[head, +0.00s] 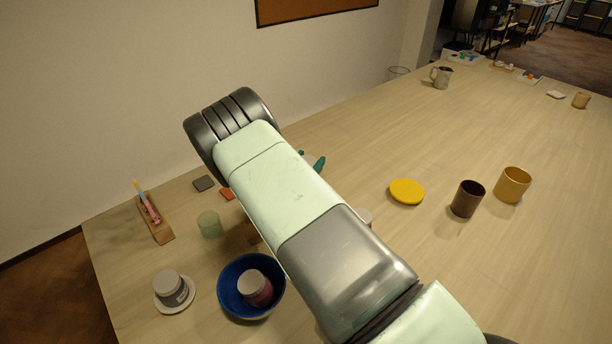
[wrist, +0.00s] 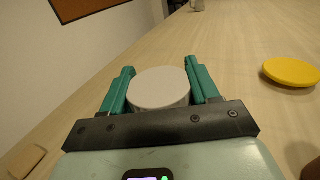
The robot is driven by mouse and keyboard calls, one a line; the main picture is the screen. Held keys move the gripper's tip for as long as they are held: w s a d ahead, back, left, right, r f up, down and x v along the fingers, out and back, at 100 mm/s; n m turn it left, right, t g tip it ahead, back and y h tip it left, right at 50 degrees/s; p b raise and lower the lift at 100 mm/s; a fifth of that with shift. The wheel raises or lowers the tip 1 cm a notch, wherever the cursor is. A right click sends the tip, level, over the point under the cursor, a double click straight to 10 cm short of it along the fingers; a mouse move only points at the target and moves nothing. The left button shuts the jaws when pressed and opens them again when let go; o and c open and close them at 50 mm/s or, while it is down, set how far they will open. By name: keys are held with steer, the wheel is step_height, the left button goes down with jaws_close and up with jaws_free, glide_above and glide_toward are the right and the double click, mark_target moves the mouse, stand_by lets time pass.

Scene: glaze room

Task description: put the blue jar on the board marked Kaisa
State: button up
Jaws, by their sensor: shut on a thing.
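In the wrist view my gripper (wrist: 160,68) has its teal fingers on either side of a round jar with a pale lid (wrist: 160,86). It is shut on this jar. Only the lid and a pale edge show, so the jar's body colour is hidden. In the head view my arm covers the held jar, and only teal finger parts (head: 318,164) show past it. I see no blue jar and no readable Kaisa mark in either view. A yellow disc (head: 407,191) lies on the table to the right of my arm; it also shows in the wrist view (wrist: 291,72).
A blue bowl (head: 229,301) holds a maroon jar (head: 258,291). A grey jar (head: 170,286) stands on a pale saucer (head: 177,308). A green cup (head: 209,225), dark cup (head: 467,199) and ochre cup (head: 513,184) stand nearby.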

steer(key=shift+f, duration=2.3)
steer(key=shift+f, duration=0.15)
steer(key=o, duration=1.2)
steer(key=shift+o, duration=0.2)
